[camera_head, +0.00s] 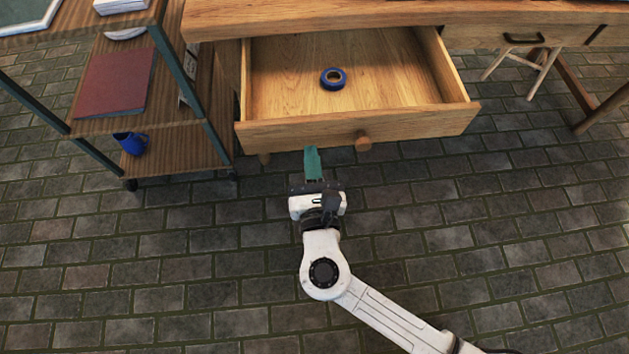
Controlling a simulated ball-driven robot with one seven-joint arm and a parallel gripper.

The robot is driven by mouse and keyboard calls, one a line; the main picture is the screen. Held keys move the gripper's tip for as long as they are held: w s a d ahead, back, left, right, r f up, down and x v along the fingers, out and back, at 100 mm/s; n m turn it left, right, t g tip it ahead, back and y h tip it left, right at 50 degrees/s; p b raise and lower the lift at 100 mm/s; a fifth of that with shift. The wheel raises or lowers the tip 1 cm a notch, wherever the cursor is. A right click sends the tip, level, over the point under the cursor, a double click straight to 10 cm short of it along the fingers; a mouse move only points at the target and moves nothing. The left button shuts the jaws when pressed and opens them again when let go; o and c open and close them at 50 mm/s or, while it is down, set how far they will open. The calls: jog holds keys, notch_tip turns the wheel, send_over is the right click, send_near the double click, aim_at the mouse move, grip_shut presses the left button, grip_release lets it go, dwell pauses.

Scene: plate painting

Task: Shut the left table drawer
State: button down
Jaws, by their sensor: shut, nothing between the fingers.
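The left table drawer (284,131) is pulled out from under the wooden table (330,14). Its front panel faces me and has a round wooden knob (364,141) right of its middle. A blue tape roll (333,79) lies inside on the drawer floor. My gripper (312,152) is shut and empty, with its teal fingers pointing at the drawer front, left of the knob. The fingertips are at or very near the lower edge of the front panel; I cannot tell whether they touch it.
A shelf unit (175,151) stands close on the drawer's left, holding a red book (114,83) and a blue cup (131,142). Another drawer with a dark handle (523,40) is at the right, near a wooden stool (535,75). The brick floor (150,270) in front is clear.

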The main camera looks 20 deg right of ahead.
aim_at(308, 126)
jog(key=shift+x, duration=2.3)
jog(key=shift+d, duration=0.1)
jog(key=shift+w, duration=0.2)
jog(key=b+x, duration=0.4)
jog(key=x, duration=1)
jog(key=b+x, duration=0.4)
jog(key=x, duration=1)
jog(key=shift+f, duration=0.25)
jog(key=shift+w+d, duration=0.15)
jog(key=shift+w, duration=0.15)
jog(key=shift+w+r, duration=0.1)
jog(key=shift+r, duration=0.25)
